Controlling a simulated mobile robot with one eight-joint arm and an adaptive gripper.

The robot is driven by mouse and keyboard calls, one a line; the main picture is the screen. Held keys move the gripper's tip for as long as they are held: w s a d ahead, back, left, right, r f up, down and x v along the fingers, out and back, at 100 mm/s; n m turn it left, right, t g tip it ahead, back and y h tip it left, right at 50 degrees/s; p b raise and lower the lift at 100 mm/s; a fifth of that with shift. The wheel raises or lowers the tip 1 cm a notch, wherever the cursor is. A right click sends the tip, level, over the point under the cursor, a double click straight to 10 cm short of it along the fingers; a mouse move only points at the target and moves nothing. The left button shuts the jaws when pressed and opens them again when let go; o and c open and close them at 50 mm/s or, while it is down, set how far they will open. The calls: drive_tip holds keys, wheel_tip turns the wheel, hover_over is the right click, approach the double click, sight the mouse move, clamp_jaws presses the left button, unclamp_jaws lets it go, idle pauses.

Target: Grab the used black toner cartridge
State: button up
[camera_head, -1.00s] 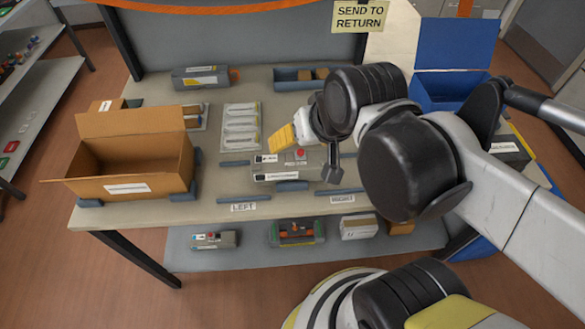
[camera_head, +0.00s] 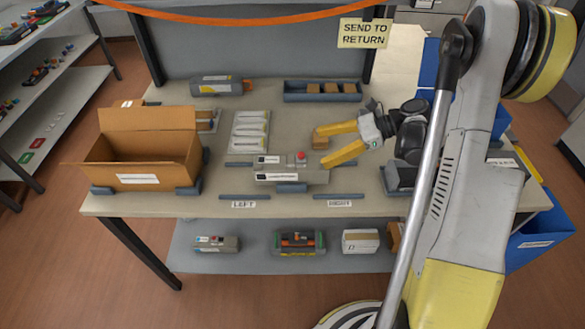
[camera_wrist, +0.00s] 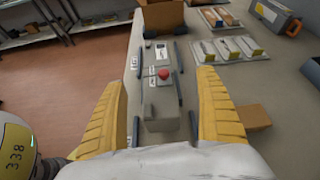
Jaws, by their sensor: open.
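A dark grey cartridge (camera_head: 222,86) with an orange end and a pale label lies at the back left of the table. It also shows at the top right of the wrist view (camera_wrist: 275,14). I cannot read from its label whether it is the used black one. My gripper (camera_head: 322,147) is open and empty, its yellow fingers pointing left over the right part of the table, well apart from that cartridge. In the wrist view the open fingers (camera_wrist: 163,78) stand either side of a grey unit with a red button (camera_wrist: 165,98), which also shows in the head view (camera_head: 290,173).
An open cardboard box (camera_head: 140,180) stands at the left. White packs (camera_head: 250,131) lie behind the grey unit. A blue-grey tray (camera_head: 348,97) holds brown blocks at the back. A small brown block (camera_head: 320,143) is near my fingers. The lower shelf (camera_head: 258,262) holds several items.

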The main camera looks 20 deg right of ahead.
sight(290, 163)
drive_tip(key=shift+s+d+f+m+y, duration=0.3)
drive_tip(key=shift+d+f+y, duration=0.15)
drive_tip(key=shift+f, duration=0.2)
drive_tip(key=shift+a+f, duration=0.2)
drive_tip(key=shift+a, duration=0.15)
drive_tip(key=b+x, duration=0.3)
drive_tip(key=x, duration=0.7)
drive_tip(key=shift+f+b, duration=0.2)
drive_tip(key=shift+b, duration=0.15)
drive_tip(key=shift+d, duration=0.1)
drive_tip(key=c, duration=1.5)
drive_tip(key=shift+r, duration=0.2)
